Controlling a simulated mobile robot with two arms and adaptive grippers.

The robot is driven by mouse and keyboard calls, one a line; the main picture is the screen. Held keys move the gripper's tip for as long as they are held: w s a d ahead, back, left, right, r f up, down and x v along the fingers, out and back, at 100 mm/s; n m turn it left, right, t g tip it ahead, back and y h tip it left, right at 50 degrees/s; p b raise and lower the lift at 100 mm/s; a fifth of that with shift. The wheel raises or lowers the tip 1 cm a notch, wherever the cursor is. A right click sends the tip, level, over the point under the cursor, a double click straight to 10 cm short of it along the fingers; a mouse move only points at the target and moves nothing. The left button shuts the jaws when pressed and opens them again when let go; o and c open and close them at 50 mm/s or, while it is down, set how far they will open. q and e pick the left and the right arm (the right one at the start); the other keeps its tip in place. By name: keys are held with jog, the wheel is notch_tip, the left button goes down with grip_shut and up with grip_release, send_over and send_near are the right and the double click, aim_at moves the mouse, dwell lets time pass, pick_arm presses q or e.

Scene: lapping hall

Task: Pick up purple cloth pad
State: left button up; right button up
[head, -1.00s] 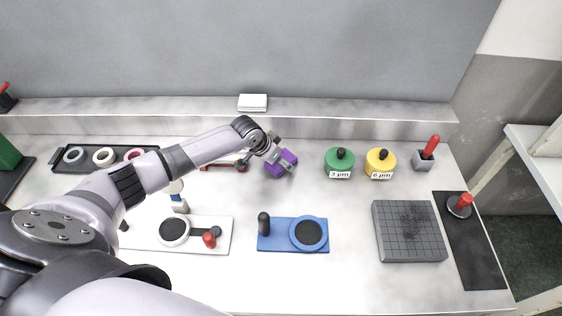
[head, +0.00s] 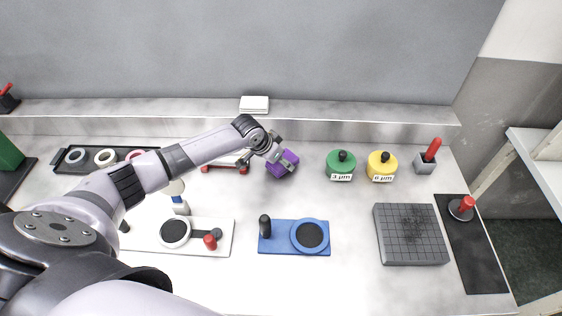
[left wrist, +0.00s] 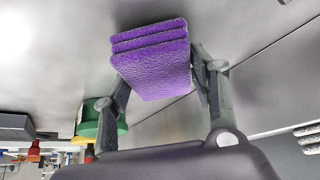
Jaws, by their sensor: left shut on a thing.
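The purple cloth pad (head: 284,166) is at the back middle of the bench in the head view. My left gripper (head: 281,160) reaches it from the left and covers part of it. In the left wrist view the pad (left wrist: 152,72) shows as thick purple layers between the two fingers. The left gripper (left wrist: 160,75) is shut on it. I cannot tell whether the pad is clear of the bench top. My right gripper is not in view.
Green (head: 340,163) and yellow (head: 381,166) round containers stand right of the pad. A blue plate (head: 279,246) and a white plate (head: 220,229) lie in front. A grey gridded block (head: 409,250) is at right. A red-ended rack (head: 224,168) sits beside the gripper. Bench between is clear.

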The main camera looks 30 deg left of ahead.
pick_arm(q)
notch_tip(320, 180, up, 19)
jog(key=b, duration=0.2)
